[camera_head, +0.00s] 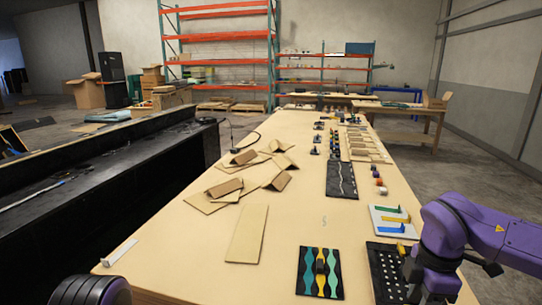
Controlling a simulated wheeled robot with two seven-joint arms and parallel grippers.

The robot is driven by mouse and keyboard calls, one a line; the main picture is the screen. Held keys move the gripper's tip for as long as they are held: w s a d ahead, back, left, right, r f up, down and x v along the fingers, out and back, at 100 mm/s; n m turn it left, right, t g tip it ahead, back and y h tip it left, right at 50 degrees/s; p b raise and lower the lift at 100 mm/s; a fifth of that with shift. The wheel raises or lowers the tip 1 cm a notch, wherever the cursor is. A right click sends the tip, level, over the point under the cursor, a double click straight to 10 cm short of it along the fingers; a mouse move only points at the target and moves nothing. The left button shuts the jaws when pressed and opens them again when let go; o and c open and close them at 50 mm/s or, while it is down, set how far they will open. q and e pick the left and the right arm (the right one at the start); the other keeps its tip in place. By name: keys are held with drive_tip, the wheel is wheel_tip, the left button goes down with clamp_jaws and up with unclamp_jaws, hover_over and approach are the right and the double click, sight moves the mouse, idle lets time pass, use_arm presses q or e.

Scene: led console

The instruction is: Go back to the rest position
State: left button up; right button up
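My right arm (465,225), purple, reaches in from the right edge and bends down over the table's near right corner; its gripper cannot be made out. A dark ribbed round part of my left arm (90,291) shows at the bottom left; its gripper is out of frame. A black panel with rows of white dots (384,273) lies partly hidden behind my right arm. A black panel with teal and yellow wavy shapes (308,272) lies to its left. A white plate with blue, yellow and green bars (378,222) lies just beyond the dotted panel.
The long wooden table (185,260) also bears a black panel with pale wavy lines (341,180), several cardboard pieces (247,233) and small parts farther back. A black bench (110,190) stands at the left. The table's near left part is mostly clear.

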drive_tip(key=shift+f, duration=0.1)
drive_tip(key=shift+f+m+b, duration=0.15)
drive_tip(key=shift+m+b, duration=0.25)
drive_tip(key=shift+b, duration=0.35)
wheel_tip(320, 180, up, 10)
wheel_tip(320, 180, down, 10)
drive_tip(key=shift+r, duration=0.1)
drive_tip(key=n+p, duration=0.2)
drive_tip(key=p, duration=0.1)
drive_tip(key=r+n+p, duration=0.1)
drive_tip(key=p, duration=0.2)
drive_tip(key=shift+w+r+n, duration=0.1)
drive_tip(key=shift+w+n, duration=0.1)
drive_tip(key=shift+n, duration=0.2)
drive_tip(key=shift+w+f+n+p, duration=0.1)
drive_tip(key=shift+f+n+p, duration=0.25)
drive_tip(key=shift+n, duration=0.45)
drive_tip(key=shift+f, duration=0.1)
